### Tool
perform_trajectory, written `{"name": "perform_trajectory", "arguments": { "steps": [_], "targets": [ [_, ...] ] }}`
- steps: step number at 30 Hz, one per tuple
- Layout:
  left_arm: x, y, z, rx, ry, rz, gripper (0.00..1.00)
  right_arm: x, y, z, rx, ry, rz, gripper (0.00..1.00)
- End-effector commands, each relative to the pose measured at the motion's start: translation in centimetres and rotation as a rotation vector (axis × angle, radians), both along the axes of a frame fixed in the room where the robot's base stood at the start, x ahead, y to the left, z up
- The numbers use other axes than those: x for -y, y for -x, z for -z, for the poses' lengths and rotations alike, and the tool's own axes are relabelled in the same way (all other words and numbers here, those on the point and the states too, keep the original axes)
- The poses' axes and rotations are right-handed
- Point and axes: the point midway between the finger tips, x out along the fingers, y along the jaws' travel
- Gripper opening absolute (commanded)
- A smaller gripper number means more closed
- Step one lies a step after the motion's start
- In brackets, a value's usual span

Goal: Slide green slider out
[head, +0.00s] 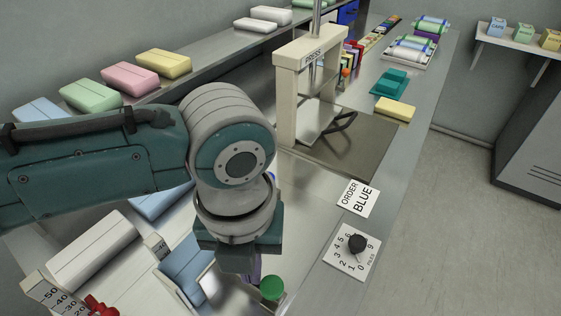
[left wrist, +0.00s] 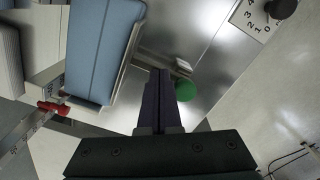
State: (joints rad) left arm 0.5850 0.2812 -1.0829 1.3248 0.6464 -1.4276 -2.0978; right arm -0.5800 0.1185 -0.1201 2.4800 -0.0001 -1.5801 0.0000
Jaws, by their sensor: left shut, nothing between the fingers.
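The green slider's round knob (head: 272,288) is near the bottom of the head view, on the metal table beside a blue pack. It also shows in the left wrist view (left wrist: 186,90). My left gripper (head: 257,268) points down just left of the knob in the head view. In the left wrist view its dark fingers (left wrist: 159,78) are together, with nothing between them, and lie close beside the knob. I cannot tell whether they touch it. The slider's rail is mostly hidden by my wrist and fingers. My right gripper is not in view.
A blue pack (left wrist: 103,45) lies in a tray next to the fingers. A red knob (left wrist: 52,107) and a number scale (head: 47,292) are beyond it. A dial (head: 357,243), an "ORDER BLUE" card (head: 358,198) and a press (head: 312,60) stand to the right.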

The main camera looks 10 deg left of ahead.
Motion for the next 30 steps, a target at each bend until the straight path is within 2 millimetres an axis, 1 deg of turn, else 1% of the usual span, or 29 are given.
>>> {"name": "perform_trajectory", "arguments": {
  "steps": [30],
  "targets": [
    [2.9,1.1,0.0,-0.002,0.0,0.001,0.0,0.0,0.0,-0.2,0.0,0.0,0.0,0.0]
  ]
}}
